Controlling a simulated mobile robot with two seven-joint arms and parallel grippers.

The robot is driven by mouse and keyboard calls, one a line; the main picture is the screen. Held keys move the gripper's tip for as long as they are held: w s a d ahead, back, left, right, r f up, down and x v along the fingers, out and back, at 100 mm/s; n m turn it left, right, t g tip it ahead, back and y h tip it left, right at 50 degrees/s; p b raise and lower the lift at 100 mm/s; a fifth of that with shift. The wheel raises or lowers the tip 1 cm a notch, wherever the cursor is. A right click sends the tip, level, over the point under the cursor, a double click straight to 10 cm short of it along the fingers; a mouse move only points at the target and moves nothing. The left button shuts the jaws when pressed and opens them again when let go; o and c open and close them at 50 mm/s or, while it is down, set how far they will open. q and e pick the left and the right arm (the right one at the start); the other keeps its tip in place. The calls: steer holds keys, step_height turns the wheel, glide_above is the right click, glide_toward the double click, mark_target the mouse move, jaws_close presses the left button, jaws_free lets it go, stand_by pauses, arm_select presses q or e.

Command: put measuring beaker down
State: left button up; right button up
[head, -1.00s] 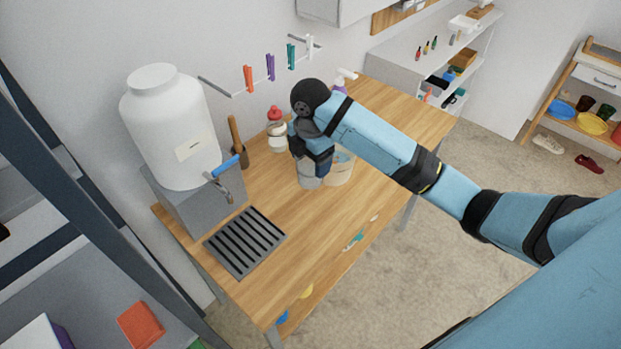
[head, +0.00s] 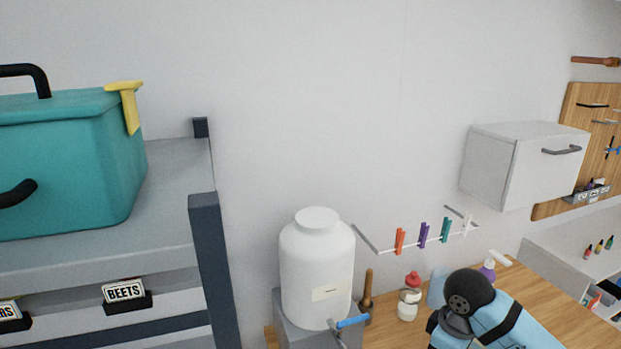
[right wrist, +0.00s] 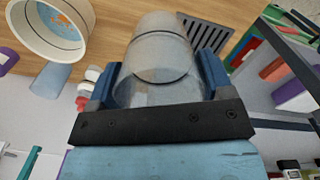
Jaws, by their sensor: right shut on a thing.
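The measuring beaker (right wrist: 160,45) is a clear, greyish cylinder with a dark line around it. It shows in the right wrist view between the blue fingers of my right gripper (right wrist: 157,75), which is shut on it. The wooden table (right wrist: 125,12) lies behind it; I cannot tell whether the beaker touches it. In the head view only my right wrist and forearm show at the bottom right; the gripper and beaker are below the frame. My left gripper is not in view.
A white pot with orange bits (right wrist: 52,28) is beside the beaker. A dark drip grate (right wrist: 205,36) lies on the table's other side. A large white tank (head: 316,268) with a blue-handled tap, a red-topped bottle (head: 409,297) and a peg rail (head: 420,243) are along the wall.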

steer(key=m, duration=0.2)
steer(key=s+m, duration=0.1)
steer(key=shift+s+a+m, duration=0.2)
steer(key=shift+m, duration=0.2)
steer(key=m, duration=0.1)
steer(key=s+m, duration=0.1)
steer(key=m, duration=0.2)
steer(key=shift+s+a+m, duration=0.35)
steer(key=shift+s+m, duration=0.05)
steer(key=shift+d, duration=0.15)
